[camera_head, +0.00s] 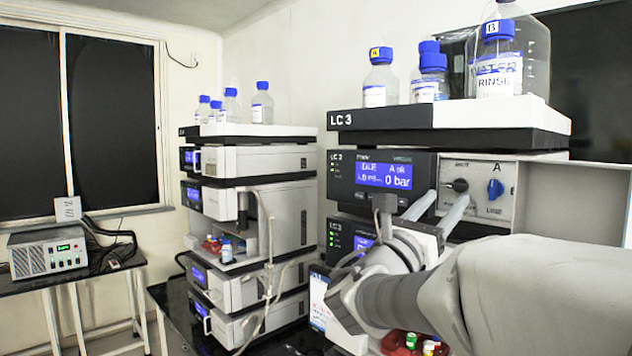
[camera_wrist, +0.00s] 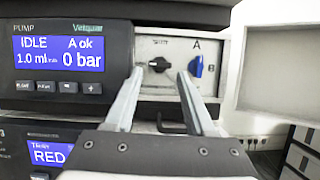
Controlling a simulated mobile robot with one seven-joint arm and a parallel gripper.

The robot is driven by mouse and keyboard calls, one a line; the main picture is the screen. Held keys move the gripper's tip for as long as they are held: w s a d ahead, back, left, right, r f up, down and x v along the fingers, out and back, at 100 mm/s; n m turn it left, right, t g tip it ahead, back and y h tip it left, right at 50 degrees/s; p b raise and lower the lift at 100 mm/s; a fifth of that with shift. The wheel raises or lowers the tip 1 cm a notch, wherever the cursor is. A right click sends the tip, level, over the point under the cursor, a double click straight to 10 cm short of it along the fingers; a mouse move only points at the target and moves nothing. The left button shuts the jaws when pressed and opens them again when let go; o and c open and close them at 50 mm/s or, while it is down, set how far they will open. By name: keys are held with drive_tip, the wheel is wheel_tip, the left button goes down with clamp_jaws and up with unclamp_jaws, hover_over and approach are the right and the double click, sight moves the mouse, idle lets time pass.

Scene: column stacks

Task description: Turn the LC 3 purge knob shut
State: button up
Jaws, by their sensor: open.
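The LC 3 stack's pump module (camera_head: 385,172) reads 0 bar on its blue screen. Right of the screen, a light panel (camera_wrist: 150,45) carries a black knob (camera_head: 460,185) and a blue knob (camera_head: 495,189). In the wrist view the black knob (camera_wrist: 159,64) has its grip lying roughly level, with small blurred lettering above. The blue knob (camera_wrist: 196,66) stands upright under the letter A. My gripper (camera_wrist: 160,73) is open and empty, its fingertips pointing at the panel on either side of the black knob. I cannot tell whether they touch it.
Bottles stand on the LC 3 top tray (camera_head: 380,120), including a large rinse bottle (camera_head: 495,82). A second stack (camera_head: 255,165) stands to the left. A grey box (camera_head: 48,250) sits on a side table. A module with a RED screen (camera_wrist: 50,153) lies below the pump.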

sight(455, 189)
drive_tip(key=shift+p+x, duration=0.35)
drive_tip(key=shift+x, duration=1.55)
clamp_jaws()
